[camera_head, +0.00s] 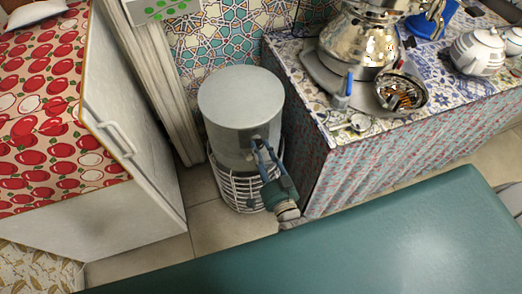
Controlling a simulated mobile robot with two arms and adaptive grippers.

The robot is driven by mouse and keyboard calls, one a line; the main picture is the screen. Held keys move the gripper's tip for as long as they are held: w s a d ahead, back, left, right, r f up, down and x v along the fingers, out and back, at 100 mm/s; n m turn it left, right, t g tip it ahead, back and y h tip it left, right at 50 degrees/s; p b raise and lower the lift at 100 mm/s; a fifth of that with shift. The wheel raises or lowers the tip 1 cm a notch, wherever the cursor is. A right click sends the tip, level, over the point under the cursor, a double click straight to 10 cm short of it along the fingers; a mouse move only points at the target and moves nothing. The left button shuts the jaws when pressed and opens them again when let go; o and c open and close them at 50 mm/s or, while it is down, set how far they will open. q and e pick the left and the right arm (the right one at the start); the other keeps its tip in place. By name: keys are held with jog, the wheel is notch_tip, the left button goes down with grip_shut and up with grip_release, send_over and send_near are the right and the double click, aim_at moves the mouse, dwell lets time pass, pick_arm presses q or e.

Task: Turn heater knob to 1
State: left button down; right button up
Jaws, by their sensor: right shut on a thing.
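The heater (240,102) is a grey upright cylinder with a flat round top and a white wire guard (238,186) around its lower part. It stands on the floor between the white cabinet and the cloth-sided counter. My right gripper (258,149) is at the heater's front right side, its blue fingers shut on the small dark knob (257,140). The fingers cover most of the knob, and its marks and setting cannot be read. My left gripper is not in view.
A white cabinet (110,130) with a red patterned cloth (45,110) stands at left. At right, the counter (400,135) bears a shiny samovar (357,45), a metal bowl (420,98) and white teapots (476,52). Tiled floor (215,225) shows by the heater.

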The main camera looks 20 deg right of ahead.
jog(key=o, duration=1.2)
jog(key=shift+c, duration=0.2)
jog(key=s, duration=1.2)
jog(key=shift+d, duration=0.2)
jog(key=shift+c, duration=0.5)
